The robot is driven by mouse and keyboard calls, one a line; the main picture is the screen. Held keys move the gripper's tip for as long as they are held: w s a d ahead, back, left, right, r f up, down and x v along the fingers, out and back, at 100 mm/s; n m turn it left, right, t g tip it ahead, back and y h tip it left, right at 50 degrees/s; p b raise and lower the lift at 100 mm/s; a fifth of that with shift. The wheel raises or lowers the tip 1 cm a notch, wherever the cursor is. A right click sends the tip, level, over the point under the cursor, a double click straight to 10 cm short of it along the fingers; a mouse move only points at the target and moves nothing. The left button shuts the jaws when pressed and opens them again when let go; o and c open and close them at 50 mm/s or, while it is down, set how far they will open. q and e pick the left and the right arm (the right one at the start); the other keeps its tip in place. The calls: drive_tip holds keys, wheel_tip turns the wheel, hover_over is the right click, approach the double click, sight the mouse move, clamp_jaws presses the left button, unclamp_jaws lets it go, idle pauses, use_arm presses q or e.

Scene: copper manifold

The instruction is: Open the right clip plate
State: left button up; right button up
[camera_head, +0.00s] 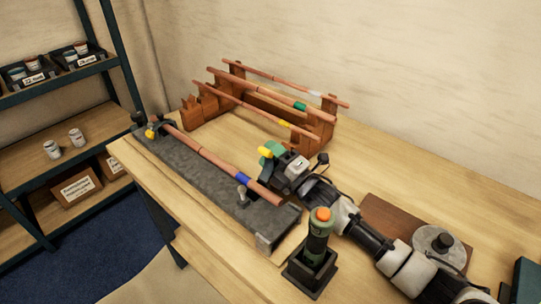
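A copper pipe (206,154) with a blue band lies along a long dark grey fixture (200,187) on the bench. At the fixture's left end a dark clip (160,128) with a yellow part sits at the pipe. Near its right end, my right gripper (268,172) is close to the pipe, beside a yellow and green part (267,152) that seems to belong to the right clip plate. The gripper hides most of that clip, so I cannot tell whether the plate is open, nor whether the fingers hold it. My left gripper is out of view.
A wooden rack (318,128) with several copper pipes stands behind. A green torch-like tool with an orange top (320,220) stands in a black holder (309,275) in front of my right arm. Shelves (50,75) are at left.

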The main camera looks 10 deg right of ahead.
drive_tip(key=p+v, duration=0.1)
drive_tip(key=v, duration=1)
drive_tip(key=shift+w+p, duration=0.1)
drive_tip(key=shift+p, duration=0.25)
